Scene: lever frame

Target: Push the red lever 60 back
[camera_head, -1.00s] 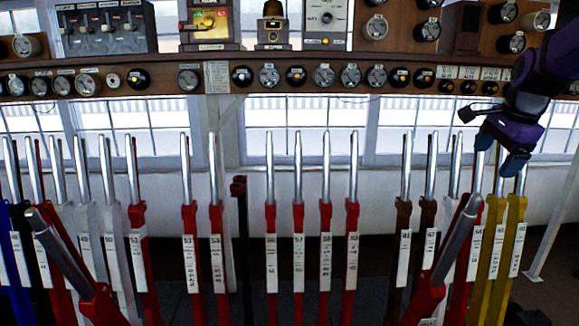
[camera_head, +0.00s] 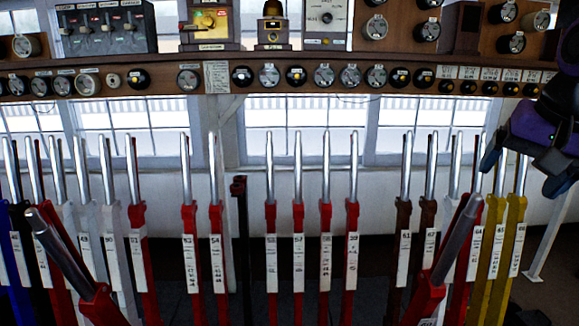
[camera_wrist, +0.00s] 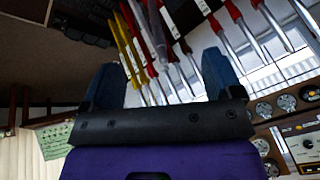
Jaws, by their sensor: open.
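The red lever 60 (camera_head: 432,285) leans forward out of the row at the lower right of the head view. Its bare metal handle (camera_head: 459,236) tilts up and to the right, and a label at its foot seems to read 60. My gripper (camera_head: 520,178) is open and empty at the right edge, above and to the right of that handle and apart from it. In the wrist view my gripper's two blue fingers (camera_wrist: 160,60) are spread wide. A thick grey handle (camera_wrist: 155,30) shows beyond them, probably the leaning lever; its number cannot be read there.
Brown levers (camera_head: 404,215) and yellow levers (camera_head: 514,240) stand upright close behind lever 60. Upright red levers (camera_head: 325,230) stand to its left. Another red lever (camera_head: 62,255) leans forward at far left. An instrument shelf (camera_head: 290,78) runs above the row.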

